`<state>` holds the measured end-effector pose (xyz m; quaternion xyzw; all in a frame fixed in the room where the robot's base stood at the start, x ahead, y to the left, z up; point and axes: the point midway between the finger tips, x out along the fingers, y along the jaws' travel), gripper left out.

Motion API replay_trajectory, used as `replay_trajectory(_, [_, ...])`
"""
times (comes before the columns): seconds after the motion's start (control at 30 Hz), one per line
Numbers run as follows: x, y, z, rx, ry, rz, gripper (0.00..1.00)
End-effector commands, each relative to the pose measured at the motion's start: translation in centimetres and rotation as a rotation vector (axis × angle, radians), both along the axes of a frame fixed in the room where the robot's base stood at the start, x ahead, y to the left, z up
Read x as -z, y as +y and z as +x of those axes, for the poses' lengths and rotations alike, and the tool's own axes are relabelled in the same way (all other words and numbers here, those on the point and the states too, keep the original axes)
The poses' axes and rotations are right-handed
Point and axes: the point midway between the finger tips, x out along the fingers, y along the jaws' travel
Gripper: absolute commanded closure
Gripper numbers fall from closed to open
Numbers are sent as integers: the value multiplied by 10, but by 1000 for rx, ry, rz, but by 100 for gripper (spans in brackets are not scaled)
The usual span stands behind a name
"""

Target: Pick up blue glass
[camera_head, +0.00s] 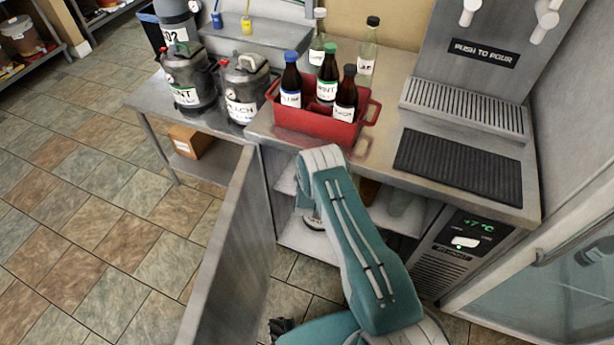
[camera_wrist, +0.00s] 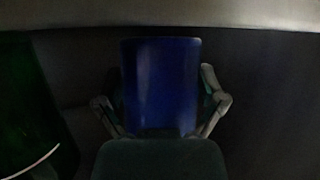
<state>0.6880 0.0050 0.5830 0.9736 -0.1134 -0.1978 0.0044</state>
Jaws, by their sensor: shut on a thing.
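The blue glass (camera_wrist: 161,85) stands upright in the middle of the wrist view, between the two fingers of my gripper (camera_wrist: 160,105). The fingers close on it from the left and right sides, and its lower part is hidden behind my gripper's body. In the head view my arm reaches into the open cabinet under the steel counter. My gripper and the blue glass are hidden from that view.
A dark green glass (camera_wrist: 30,110) is close on the left in the wrist view. The open cabinet door (camera_head: 225,250) stands left of my arm. Above, the counter holds a red crate (camera_head: 320,130) of bottles and a black drip mat (camera_head: 458,167).

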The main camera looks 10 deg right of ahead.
Motion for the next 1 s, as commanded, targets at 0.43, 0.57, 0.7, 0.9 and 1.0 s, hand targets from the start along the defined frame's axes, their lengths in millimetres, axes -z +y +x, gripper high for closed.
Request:
replay_trajectory(0.43, [-76,27,-33,-3,-4,0,70])
replay_trajectory(0.57, [-93,45,-58,-6,0,-1,70])
replay_trajectory(0.7, [-106,63,-82,-3,-2,0,70])
replay_trajectory(0.9, [-118,79,-104,-2,-2,0,70])
replay_trajectory(1.0, [-121,83,-110,-1,-2,1,70])
